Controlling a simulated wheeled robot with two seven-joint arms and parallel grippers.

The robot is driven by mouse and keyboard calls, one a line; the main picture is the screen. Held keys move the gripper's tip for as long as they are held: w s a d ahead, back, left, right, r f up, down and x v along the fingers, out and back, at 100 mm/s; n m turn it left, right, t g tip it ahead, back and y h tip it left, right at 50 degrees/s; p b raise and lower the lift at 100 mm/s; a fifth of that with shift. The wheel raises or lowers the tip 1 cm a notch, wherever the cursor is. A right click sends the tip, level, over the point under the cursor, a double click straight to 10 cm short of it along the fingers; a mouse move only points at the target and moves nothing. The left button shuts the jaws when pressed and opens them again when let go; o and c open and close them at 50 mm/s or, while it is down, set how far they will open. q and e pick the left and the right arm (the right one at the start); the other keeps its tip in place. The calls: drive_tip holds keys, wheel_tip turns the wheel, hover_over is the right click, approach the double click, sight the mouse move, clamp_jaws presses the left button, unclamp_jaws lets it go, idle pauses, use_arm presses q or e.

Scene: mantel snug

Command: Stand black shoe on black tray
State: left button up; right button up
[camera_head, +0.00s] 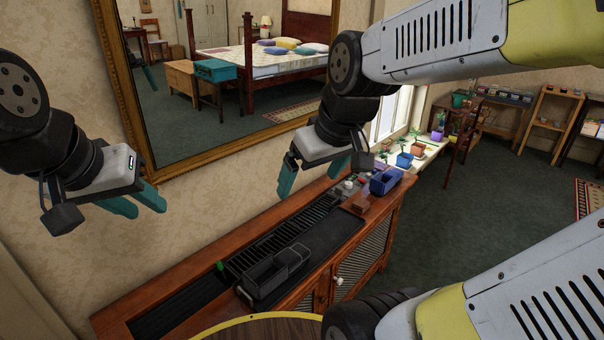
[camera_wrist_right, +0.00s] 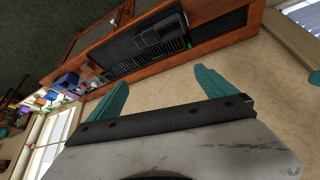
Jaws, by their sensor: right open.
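A dark open holder with compartments (camera_head: 262,282) stands on the wooden cabinet and also shows in the right wrist view (camera_wrist_right: 158,36). Beside it are a black slatted rack (camera_head: 275,240) and a flat black surface (camera_head: 335,228); I cannot tell which of these is the black tray. I cannot make out a black shoe for certain. My right gripper (camera_head: 322,184) is open and empty above the cabinet's back edge; its teal fingers are wide apart in the right wrist view (camera_wrist_right: 161,80). My left gripper (camera_head: 146,208) is open and empty near the wall, left of the holder.
A blue bin (camera_head: 384,183) and a small brown block (camera_head: 359,205) sit at the cabinet's far end. A large framed mirror (camera_head: 215,140) hangs behind. A round wooden top with a yellow rim (camera_head: 262,326) is at the front.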

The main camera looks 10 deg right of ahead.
drive_tip(key=s+m, duration=0.1)
drive_tip(key=s+r+m, duration=0.1)
drive_tip(key=s+m, duration=0.1)
drive_tip(key=s, duration=0.1)
drive_tip(key=shift+a+r+t, duration=0.15)
drive_tip(key=shift+r+t, duration=0.15)
drive_tip(key=shift+t, duration=0.1)
